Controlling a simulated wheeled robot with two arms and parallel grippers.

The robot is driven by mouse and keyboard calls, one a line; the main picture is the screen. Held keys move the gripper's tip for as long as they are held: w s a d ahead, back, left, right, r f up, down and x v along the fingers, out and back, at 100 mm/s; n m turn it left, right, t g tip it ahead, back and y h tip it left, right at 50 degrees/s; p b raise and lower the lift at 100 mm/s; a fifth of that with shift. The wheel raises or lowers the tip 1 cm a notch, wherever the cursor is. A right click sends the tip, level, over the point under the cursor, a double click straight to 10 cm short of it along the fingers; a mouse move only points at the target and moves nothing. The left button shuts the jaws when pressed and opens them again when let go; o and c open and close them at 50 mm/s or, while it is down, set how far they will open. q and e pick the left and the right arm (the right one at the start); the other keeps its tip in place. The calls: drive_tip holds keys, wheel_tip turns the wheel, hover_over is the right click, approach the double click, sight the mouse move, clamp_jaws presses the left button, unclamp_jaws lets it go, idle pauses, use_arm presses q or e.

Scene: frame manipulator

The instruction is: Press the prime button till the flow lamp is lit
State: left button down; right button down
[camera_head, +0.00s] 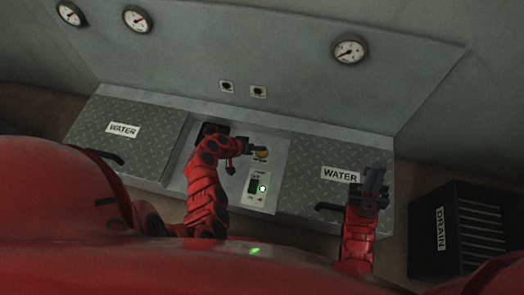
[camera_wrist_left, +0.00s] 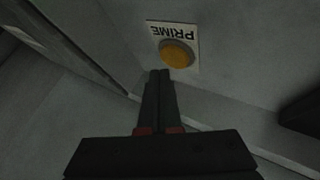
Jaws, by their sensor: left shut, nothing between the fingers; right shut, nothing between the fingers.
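The amber prime button (camera_head: 261,154) sits on the grey panel between the two hatches. In the left wrist view the round button (camera_wrist_left: 177,54) is on a white plate reading PRIME. My left gripper (camera_head: 248,148) is shut and empty, its fingertips close to the button's left side in the head view. In the left wrist view the fingertips (camera_wrist_left: 160,73) end just short of the button, with a small gap in the picture; contact cannot be told. Two small dark fittings (camera_head: 226,86) (camera_head: 258,91) on the back wall look unlit; their labels are unreadable. My right gripper (camera_head: 375,179) is shut and empty.
A switch plate (camera_head: 254,199) below the button carries a lit green lamp (camera_head: 263,188). Hatches labelled WATER (camera_head: 88,148) (camera_head: 309,165) flank the panel. Three gauges, one at right (camera_head: 349,50), are on the wall. A slatted DRAIN box (camera_head: 424,225) stands at right.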

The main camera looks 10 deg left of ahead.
use_arm(q)
drive_tip(key=shift+f, duration=0.15)
drive_tip(key=shift+f+b, duration=0.3)
drive_tip(key=shift+b, duration=0.15)
drive_tip(key=shift+f+b, duration=0.45)
drive_tip(key=shift+b, duration=0.05)
idle(0.4)
drive_tip(key=shift+r, duration=0.15)
drive_tip(key=shift+r+p, duration=0.6)
drive_tip(key=shift+r, duration=0.1)
drive_tip(key=shift+r, duration=0.15)
drive_tip(key=shift+r+p, duration=1.75)
drive_tip(key=shift+r, duration=0.7)
drive_tip(key=shift+f, duration=0.1)
